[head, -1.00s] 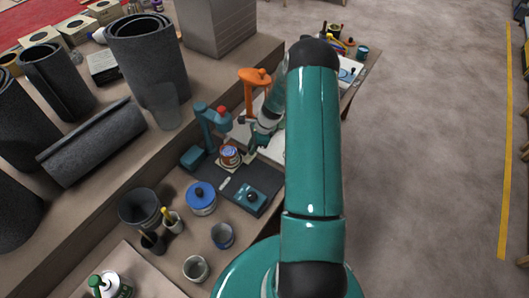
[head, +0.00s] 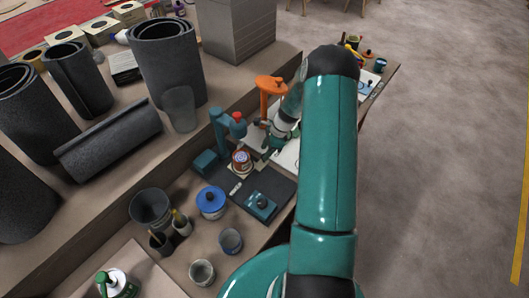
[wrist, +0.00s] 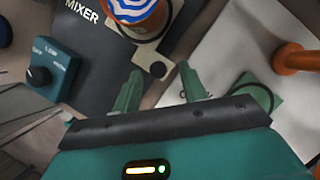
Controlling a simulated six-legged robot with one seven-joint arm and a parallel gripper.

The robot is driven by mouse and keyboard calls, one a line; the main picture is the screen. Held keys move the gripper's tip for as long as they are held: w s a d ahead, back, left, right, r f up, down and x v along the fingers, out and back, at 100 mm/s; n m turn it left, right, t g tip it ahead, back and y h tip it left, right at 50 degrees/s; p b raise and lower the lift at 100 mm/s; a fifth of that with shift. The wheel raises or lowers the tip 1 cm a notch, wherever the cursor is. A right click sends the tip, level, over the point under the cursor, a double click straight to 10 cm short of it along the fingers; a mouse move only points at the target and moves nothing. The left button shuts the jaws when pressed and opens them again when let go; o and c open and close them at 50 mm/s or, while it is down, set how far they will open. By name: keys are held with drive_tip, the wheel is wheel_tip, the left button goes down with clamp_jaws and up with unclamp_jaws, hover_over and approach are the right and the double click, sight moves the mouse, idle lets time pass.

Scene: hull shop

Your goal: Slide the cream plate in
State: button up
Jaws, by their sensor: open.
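The cream plate (wrist: 150,56) shows in the wrist view as a flat tab with a dark round hole, lying on the dark mixer base (wrist: 97,55). A can with a blue-and-white swirled top (wrist: 132,10) and an orange side stands on the plate's far part and hides some of it. The can also shows in the head view (head: 241,162), under the teal mixer stand (head: 220,132). My gripper (wrist: 159,84) is open and empty, its two green fingers apart just short of the tab's near end. In the head view my gripper (head: 274,146) is small and partly hidden.
A control box with a black knob (wrist: 40,75) sits at left in the wrist view. An orange stand (head: 268,92) rises behind my gripper. A blue-lidded tin (head: 210,202) and several cups stand nearer. Grey rolls (head: 165,65) line the left.

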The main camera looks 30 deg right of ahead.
drive_tip(key=v, duration=1.1)
drive_tip(key=shift+r, duration=0.35)
drive_tip(key=shift+d, duration=0.1)
drive_tip(key=s+a+r+n+h, duration=0.25)
drive_tip(key=a+r+n, duration=0.35)
drive_tip(key=a+r, duration=0.4)
drive_tip(key=s+a+r+n+h, duration=0.1)
drive_tip(key=s+a+r+n, duration=0.45)
drive_tip(key=r, duration=0.65)
drive_tip(key=s+a+r+n+t, duration=0.1)
drive_tip(key=s+a+r+n, duration=0.2)
drive_tip(key=s+a+n, duration=0.2)
drive_tip(key=s+a+r+n+t, duration=0.2)
drive_tip(key=s+a+r+n, duration=0.2)
drive_tip(key=s, duration=0.5)
drive_tip(key=a+n, duration=0.2)
drive_tip(key=shift+s+a+r+t+h, duration=0.3)
drive_tip(key=shift+s+a+r+h, duration=0.05)
drive_tip(key=shift+s, duration=0.05)
